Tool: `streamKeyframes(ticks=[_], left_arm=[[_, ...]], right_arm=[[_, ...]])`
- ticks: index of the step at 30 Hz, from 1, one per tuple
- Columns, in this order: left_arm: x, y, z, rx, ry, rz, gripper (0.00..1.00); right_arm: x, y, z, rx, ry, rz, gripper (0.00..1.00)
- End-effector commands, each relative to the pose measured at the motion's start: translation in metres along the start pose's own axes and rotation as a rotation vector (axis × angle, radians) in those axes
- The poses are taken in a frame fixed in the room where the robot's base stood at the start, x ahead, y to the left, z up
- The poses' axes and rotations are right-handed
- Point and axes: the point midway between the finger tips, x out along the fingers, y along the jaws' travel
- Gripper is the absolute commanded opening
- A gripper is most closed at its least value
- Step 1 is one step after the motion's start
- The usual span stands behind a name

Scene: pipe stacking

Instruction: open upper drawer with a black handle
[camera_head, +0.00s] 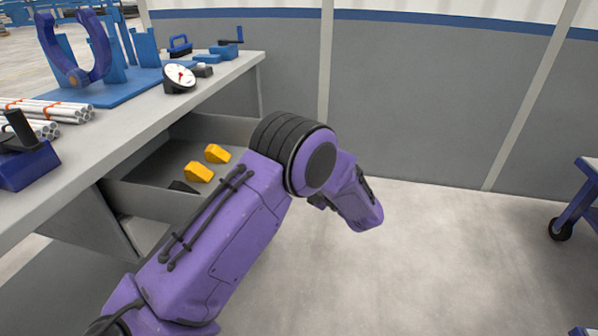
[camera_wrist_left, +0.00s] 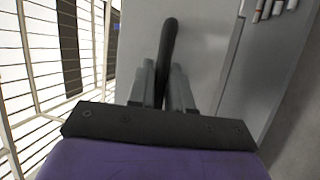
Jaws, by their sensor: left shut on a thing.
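The upper drawer (camera_head: 150,199) is pulled out from under the grey workbench, and its inside shows in the head view. Its front is hidden behind my purple left arm there. In the left wrist view its grey front panel (camera_wrist_left: 208,35) fills the middle. The black handle (camera_wrist_left: 168,38) stands out from this panel. My left gripper (camera_wrist_left: 164,68) is shut on the handle, one finger on each side. My right gripper is not in view.
Two yellow pieces (camera_head: 199,172) and a dark piece lie in the drawer. White pipes (camera_head: 45,110), a dial gauge (camera_head: 179,78) and a blue stand (camera_head: 100,85) are on the workbench (camera_head: 125,125). The floor (camera_head: 430,250) to the right is clear up to a blue wheeled cart (camera_head: 575,205).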

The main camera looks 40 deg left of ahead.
Motion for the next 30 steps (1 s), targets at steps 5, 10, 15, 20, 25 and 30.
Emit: streamKeyframes(ticks=[5,10,15,20,25,30], left_arm=[[0.000,0.001,0.001,-0.003,-0.001,0.001,0.00],[-0.001,0.001,0.001,-0.002,-0.002,0.001,0.40],[-0.001,0.001,0.001,-0.002,-0.002,0.000,0.40],[-0.017,0.001,0.002,-0.002,-0.006,0.002,0.40],[-0.059,0.001,0.001,-0.003,-0.007,0.002,0.40],[-0.092,0.001,0.001,-0.004,-0.004,0.003,0.40]], right_arm=[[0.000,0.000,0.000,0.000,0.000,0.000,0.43],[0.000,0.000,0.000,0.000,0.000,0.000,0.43],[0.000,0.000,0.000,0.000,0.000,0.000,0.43],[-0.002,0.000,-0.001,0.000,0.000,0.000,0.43],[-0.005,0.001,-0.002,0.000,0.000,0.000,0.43],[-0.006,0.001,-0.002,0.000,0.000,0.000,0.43]])
